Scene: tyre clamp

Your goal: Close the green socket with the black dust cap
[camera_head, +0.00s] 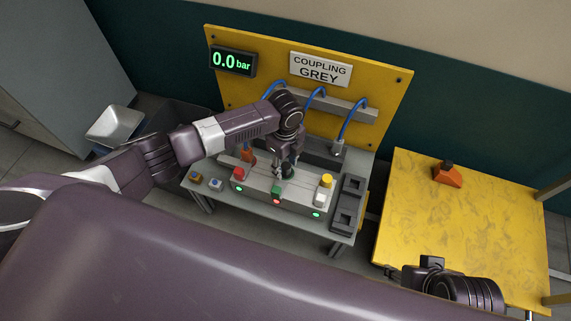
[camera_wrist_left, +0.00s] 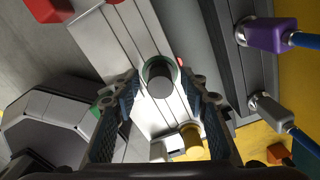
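The green socket (camera_wrist_left: 174,64) shows in the left wrist view as a green ring on the grey console. A dark cylinder with a grey round top, which looks like the black dust cap (camera_wrist_left: 160,80), sits within that ring; how fully it is seated I cannot tell. My left gripper (camera_wrist_left: 162,92) is open, with one finger on each side of the cap and a visible gap to both. In the head view my left gripper (camera_head: 287,168) points down over the middle of the console and hides much of the socket. My right gripper (camera_head: 432,268) is at the lower right, its fingers unclear.
The console (camera_head: 300,197) carries a red knob (camera_head: 239,173), a green block (camera_head: 276,190) and a yellow cap (camera_head: 326,181). Blue hoses hang behind it. A dark tray (camera_head: 347,210) lies at its right. The yellow table (camera_head: 440,225) is mostly clear except an orange block (camera_head: 447,175).

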